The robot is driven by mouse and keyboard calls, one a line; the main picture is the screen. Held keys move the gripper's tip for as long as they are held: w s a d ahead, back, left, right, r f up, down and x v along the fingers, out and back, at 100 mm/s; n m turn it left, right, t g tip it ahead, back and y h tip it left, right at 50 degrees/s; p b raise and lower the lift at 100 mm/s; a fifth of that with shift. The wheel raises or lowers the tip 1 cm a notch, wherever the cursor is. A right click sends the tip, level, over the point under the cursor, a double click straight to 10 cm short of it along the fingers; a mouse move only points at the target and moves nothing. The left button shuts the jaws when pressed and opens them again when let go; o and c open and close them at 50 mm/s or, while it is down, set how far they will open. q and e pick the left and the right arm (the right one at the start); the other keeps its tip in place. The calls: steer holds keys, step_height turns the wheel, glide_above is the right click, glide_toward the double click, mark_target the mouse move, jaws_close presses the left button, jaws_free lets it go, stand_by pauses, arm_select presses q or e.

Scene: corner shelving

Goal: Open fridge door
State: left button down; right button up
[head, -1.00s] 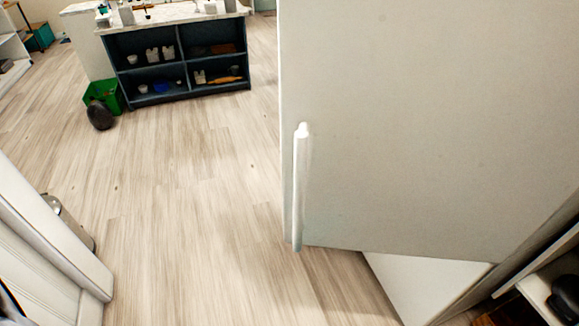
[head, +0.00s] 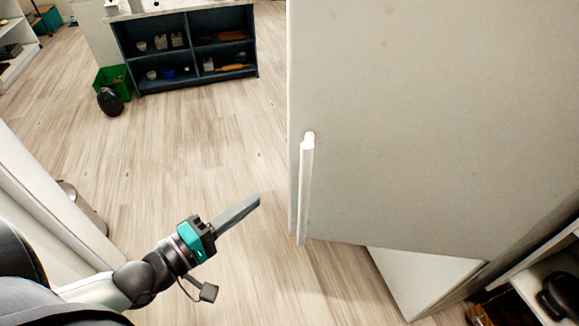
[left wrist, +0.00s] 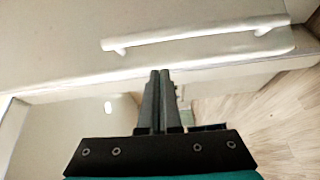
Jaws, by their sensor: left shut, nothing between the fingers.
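The fridge door (head: 430,120) is a large pale panel on the right of the head view. Its long white vertical handle (head: 305,190) is near the door's left edge. In the left wrist view the handle (left wrist: 195,35) runs across the upper part, beyond the fingertips. My left gripper (head: 257,200) is shut and empty, to the left of the handle and apart from it. In the left wrist view its fingers (left wrist: 160,73) are together, pointing toward the door's edge. My right gripper is not in view.
A dark shelf unit (head: 185,50) with small items stands at the back left, with a green bin (head: 113,82) beside it. A white panel (head: 50,195) is at the left edge. Open shelving (head: 530,285) is at the lower right. The wooden floor between is clear.

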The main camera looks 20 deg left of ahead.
arm_select(q)
steer(key=r, duration=0.2)
glide_above(290, 175)
steer(key=s+d, duration=0.2)
steer(key=s, duration=0.3)
steer(key=shift+w+f, duration=0.2)
steer(key=shift+w, duration=0.05)
